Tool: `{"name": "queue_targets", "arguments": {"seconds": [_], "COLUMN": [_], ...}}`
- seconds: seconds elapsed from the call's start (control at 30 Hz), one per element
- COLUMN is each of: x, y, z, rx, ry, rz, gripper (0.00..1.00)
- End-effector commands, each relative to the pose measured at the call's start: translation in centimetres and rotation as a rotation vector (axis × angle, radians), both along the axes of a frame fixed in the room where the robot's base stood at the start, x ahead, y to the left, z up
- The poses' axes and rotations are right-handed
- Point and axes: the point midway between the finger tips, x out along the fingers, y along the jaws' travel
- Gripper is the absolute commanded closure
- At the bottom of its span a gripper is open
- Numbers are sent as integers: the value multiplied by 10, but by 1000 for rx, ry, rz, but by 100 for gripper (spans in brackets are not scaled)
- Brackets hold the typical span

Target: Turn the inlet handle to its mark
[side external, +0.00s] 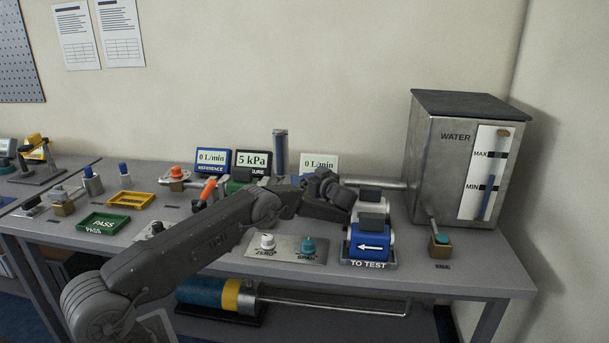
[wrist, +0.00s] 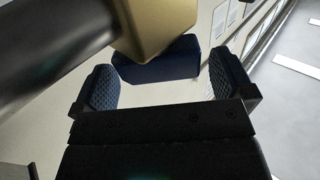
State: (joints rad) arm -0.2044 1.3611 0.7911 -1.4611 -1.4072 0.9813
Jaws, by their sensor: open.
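My gripper (side external: 328,188) is over the middle of the bench, in front of the grey pipe (side external: 375,183) that runs left from the water tank (side external: 455,155). In the wrist view my gripper (wrist: 165,85) is open, its two textured pads apart. A brass block (wrist: 158,28) on a thick dark pipe (wrist: 50,40) is above the gap. A dark blue block (wrist: 160,62) shows beyond the pads; I cannot tell whether it is a handle. An orange handle (side external: 208,189) is tilted upright left of my gripper. I cannot make out the inlet handle or its mark for certain.
A blue TO TEST box (side external: 369,244) stands at the front right. A teal-topped brass valve (side external: 440,242) is near the right edge. White and teal knobs (side external: 308,246) sit on a panel below my gripper. Displays (side external: 252,160) stand behind. A green PASS tray (side external: 104,223) is left.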

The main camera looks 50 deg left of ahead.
Motion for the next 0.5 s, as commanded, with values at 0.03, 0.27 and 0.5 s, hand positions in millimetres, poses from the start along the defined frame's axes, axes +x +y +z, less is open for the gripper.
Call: {"name": "queue_targets", "arguments": {"seconds": [0.03, 0.27, 0.5], "x": [0, 0, 0], "y": [-4, -2, -2], "z": [9, 51, 69], "rx": [1, 0, -1], "ry": [-4, -4, -1], "rz": [1, 1, 1], "gripper": [0, 0, 0]}}
